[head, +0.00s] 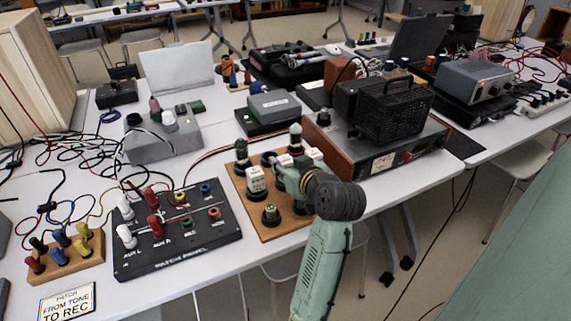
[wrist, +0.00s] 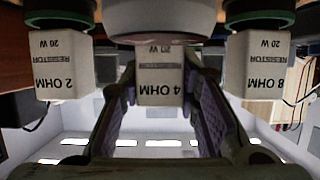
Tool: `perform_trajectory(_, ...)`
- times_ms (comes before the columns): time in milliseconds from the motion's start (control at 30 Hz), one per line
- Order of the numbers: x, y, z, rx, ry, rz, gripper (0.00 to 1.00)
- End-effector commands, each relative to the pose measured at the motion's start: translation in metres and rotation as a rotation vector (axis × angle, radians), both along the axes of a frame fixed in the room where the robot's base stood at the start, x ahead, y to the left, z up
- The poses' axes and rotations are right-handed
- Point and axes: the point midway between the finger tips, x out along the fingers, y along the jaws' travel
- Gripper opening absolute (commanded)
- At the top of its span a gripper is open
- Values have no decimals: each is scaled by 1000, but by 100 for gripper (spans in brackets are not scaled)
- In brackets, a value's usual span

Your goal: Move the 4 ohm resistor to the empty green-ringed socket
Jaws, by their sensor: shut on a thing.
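The white 4 ohm resistor (wrist: 161,82) is between the jaws of my gripper (wrist: 163,110) in the wrist view, its label upside down. A pale round collar meets its labelled end; I cannot tell whether it is seated there. In the head view my gripper (head: 284,174) is over the wooden board (head: 247,219) and hides most of that resistor. The green-ringed socket (head: 270,213) appears to be the one at the board's front, with nothing white in it.
The 2 ohm resistor (wrist: 62,66) and the 8 ohm resistor (wrist: 254,67) stand close on either side of my jaws, at green-ringed collars. The black patch panel (head: 180,240) lies left of the board. A large amplifier (head: 405,155) stands behind right. The table edge is close in front.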

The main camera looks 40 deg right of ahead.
Motion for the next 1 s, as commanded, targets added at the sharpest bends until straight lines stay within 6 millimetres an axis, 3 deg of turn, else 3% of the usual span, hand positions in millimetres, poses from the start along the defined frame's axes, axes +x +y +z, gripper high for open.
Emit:
perform_trajectory(167, 0, 0, -7, 1, 0, 0, 0)
perform_trajectory(200, 0, 0, -6, 1, 0, -1, 31)
perform_trajectory(467, 0, 0, -6, 0, 0, 0, 49)
perform_trajectory(867, 0, 0, 4, -1, 0, 0, 49)
perform_trajectory(1000, -19, 3, 9, -4, -2, -3, 49)
